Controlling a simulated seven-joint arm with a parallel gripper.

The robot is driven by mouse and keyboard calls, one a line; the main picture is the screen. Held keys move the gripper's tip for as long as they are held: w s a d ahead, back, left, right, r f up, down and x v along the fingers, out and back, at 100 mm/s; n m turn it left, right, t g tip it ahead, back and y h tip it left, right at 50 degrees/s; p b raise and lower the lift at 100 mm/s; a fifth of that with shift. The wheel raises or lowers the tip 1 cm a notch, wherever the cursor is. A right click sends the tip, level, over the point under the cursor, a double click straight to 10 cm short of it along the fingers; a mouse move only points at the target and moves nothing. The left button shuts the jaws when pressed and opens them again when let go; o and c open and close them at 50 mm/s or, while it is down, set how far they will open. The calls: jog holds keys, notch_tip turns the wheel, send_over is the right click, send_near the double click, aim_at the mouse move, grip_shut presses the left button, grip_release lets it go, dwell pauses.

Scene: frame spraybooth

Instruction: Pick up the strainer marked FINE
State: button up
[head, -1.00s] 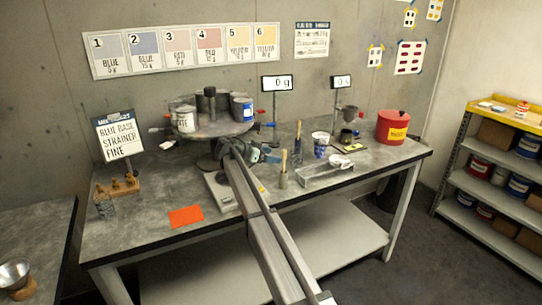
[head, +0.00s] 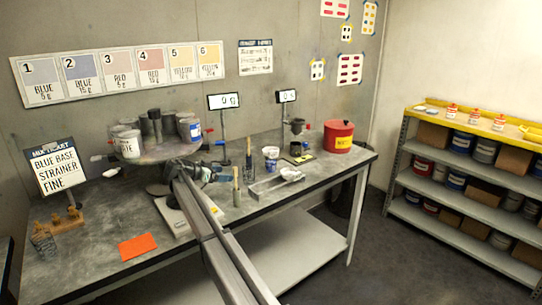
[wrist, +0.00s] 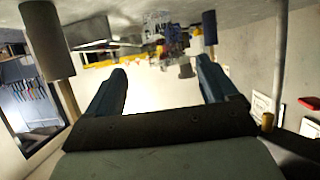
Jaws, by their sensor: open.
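No strainer with a readable FINE mark shows. Small white pieces (head: 291,173) at the metal tray are too small to identify. My gripper (head: 213,173) is over the bench, just right of the round turntable (head: 165,152). In the wrist view my gripper (wrist: 165,85) is open, with nothing between its two fingers.
Cans stand on the turntable, including a white one (head: 131,144). A brush (head: 236,187) stands upright right of my gripper. A red container (head: 338,137) is at the bench's right end. An orange sheet (head: 138,246) lies at the front. Shelves (head: 470,150) with cans stand at right.

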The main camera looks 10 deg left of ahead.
jog(key=shift+c, duration=1.3)
jog(key=shift+d, duration=0.1)
